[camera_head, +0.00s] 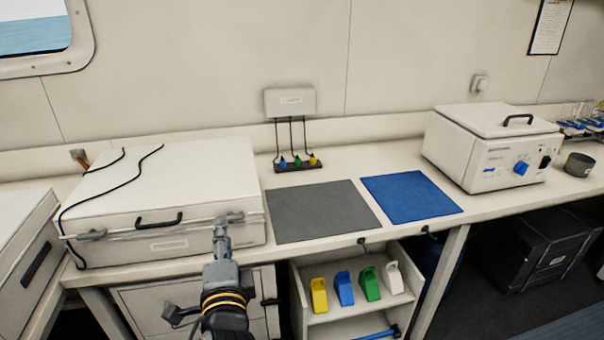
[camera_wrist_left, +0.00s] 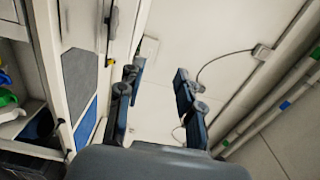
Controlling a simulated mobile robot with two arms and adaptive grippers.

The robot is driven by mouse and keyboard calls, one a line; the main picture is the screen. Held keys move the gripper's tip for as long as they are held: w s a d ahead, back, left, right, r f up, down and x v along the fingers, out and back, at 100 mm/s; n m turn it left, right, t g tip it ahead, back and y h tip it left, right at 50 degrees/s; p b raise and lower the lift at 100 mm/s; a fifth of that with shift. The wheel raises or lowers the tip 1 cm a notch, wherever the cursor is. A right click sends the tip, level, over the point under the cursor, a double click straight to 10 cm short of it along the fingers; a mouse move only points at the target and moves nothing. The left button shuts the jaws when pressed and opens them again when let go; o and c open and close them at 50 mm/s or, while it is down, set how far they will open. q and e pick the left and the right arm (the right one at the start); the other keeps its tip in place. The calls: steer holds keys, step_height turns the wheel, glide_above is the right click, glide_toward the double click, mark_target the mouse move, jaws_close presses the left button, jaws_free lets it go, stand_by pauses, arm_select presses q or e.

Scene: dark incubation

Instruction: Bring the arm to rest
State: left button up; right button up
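My left gripper (camera_head: 221,228) points up and away in front of the right part of a closed white chest (camera_head: 160,190), over its right latch in the picture. In the left wrist view, the two dark fingers of the left gripper (camera_wrist_left: 160,78) stand apart with nothing between them, so it is open and empty. I cannot tell from the head view whether it touches the chest. My right gripper is in neither view.
A grey mat (camera_head: 318,210) and a blue mat (camera_head: 410,198) lie bare on the bench. A white device (camera_head: 492,150) stands at right. Below are a shelf with coloured scoops (camera_head: 345,289) and a black case (camera_head: 535,255). A black cable (camera_head: 105,190) crosses the chest lid.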

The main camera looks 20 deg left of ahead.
arm_select(q)
steer(key=s+d+f+n+g+h, duration=0.1)
steer(key=s+f+n+g+h, duration=0.15)
steer(key=f, duration=0.55)
steer(key=s+d+f+n+g+h, duration=0.2)
steer(key=s+f+n+h, duration=0.1)
steer(key=f, duration=0.5)
steer(key=s+d+f+n+g+h, duration=0.2)
steer(key=s+d+f+g, duration=0.15)
steer(key=s+f, duration=0.3)
steer(key=s+d+f+n+g+h, duration=0.2)
steer(key=s+f+g, duration=0.25)
steer(key=s, duration=0.35)
steer(key=s+f+x, duration=0.1)
steer(key=s+x, duration=0.2)
steer(key=x, duration=0.9)
steer(key=s+x, duration=0.3)
steer(key=x, duration=0.9)
steer(key=s+a+f+g, duration=0.1)
steer(key=s+a+f, duration=0.1)
steer(key=s+f, duration=1.5)
steer(key=shift+s+a+f+g, duration=0.3)
steer(key=shift+a+f+g, duration=0.1)
steer(key=shift+f, duration=0.1)
